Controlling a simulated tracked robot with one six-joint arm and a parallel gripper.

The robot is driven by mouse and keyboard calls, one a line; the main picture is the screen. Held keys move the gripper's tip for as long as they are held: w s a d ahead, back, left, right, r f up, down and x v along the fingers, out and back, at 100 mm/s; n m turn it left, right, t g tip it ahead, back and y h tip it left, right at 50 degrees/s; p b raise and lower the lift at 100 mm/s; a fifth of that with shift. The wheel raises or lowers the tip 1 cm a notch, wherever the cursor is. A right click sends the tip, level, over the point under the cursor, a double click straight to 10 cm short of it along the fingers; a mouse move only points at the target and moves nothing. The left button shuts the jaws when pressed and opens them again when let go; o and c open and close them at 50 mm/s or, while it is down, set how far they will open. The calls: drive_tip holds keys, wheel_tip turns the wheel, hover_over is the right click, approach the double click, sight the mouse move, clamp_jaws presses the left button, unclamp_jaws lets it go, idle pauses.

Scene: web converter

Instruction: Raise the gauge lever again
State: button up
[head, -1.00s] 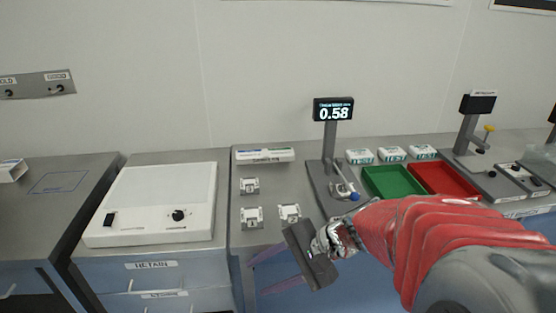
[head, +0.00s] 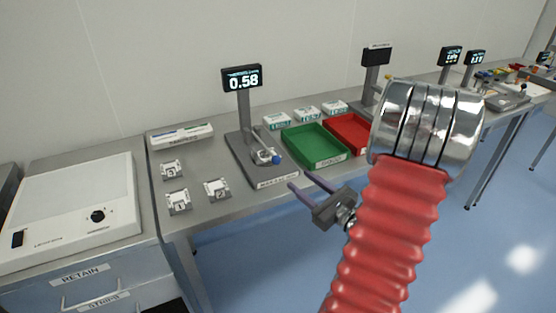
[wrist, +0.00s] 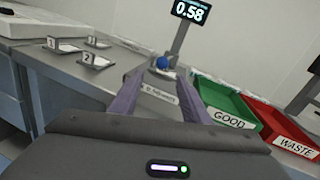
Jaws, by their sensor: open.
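The gauge (head: 245,150) stands on the steel bench, with a display (head: 242,78) on a post that reads 0.58. Its lever ends in a blue knob (head: 277,160) low over the front of the gauge base. In the wrist view the blue knob (wrist: 161,62) shows between and beyond my fingers, below the display (wrist: 188,11). My gripper (head: 301,184) is open and empty. It is in front of the bench edge, to the lower right of the knob and apart from it. The lever's arm is partly hidden behind the knob.
A green GOOD tray (head: 314,147) and a red WASTE tray (head: 351,133) sit right of the gauge. Numbered holders (head: 217,189) lie to its left. White boxes (head: 307,114) stand behind the trays. A white light box (head: 75,205) is farther left.

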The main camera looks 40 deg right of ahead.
sight(279, 162)
drive_tip(key=shift+s+d, duration=0.15)
drive_tip(key=shift+d, duration=0.1)
drive_tip(key=w, duration=0.9)
drive_tip(key=w+d, duration=0.1)
drive_tip(key=w, duration=0.4)
drive_tip(key=shift+f, duration=0.1)
drive_tip(key=shift+c, duration=0.4)
clamp_jaws()
